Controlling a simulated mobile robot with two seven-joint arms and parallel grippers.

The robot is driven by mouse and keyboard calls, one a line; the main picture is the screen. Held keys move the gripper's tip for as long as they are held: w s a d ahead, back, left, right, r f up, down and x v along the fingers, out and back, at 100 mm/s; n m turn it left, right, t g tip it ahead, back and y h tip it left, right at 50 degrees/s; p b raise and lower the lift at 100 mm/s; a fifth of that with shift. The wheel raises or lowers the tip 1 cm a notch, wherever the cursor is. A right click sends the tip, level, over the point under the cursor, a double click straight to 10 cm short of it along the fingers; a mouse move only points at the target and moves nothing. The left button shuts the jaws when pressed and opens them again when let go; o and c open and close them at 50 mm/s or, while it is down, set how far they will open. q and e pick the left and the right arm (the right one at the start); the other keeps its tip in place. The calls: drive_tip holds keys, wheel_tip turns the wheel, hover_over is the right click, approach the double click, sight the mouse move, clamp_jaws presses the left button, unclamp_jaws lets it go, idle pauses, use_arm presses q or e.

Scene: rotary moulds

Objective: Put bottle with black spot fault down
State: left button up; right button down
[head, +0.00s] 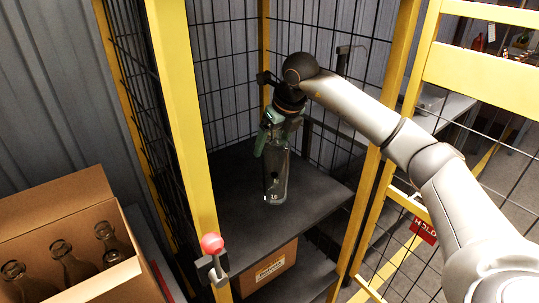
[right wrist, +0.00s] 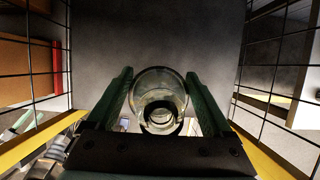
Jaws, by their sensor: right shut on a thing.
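A clear glass bottle (head: 277,178) stands upright in my right gripper (head: 270,142), over the dark shelf (head: 232,205) inside the yellow-framed mesh cage. A small pale mark shows near its base; I cannot make out a black spot for sure. The gripper's green fingers are shut on the upper part of the bottle. I cannot tell whether the base touches the shelf. In the right wrist view the bottle (right wrist: 160,84) shows from above, between the two green fingers.
Yellow posts (head: 180,120) and wire mesh surround the shelf, which looks otherwise bare. A red ball-topped knob (head: 212,243) is at the front post. A cardboard box (head: 45,208) with several bottles stands at left. Another cardboard box (head: 272,268) sits below the shelf.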

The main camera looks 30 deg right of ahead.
sight(280, 130)
drive_tip(key=shift+w+a+f, duration=0.2)
drive_tip(key=shift+f, duration=1.7)
drive_tip(key=shift+f, duration=0.15)
unclamp_jaws()
drive_tip(key=v, duration=1.2)
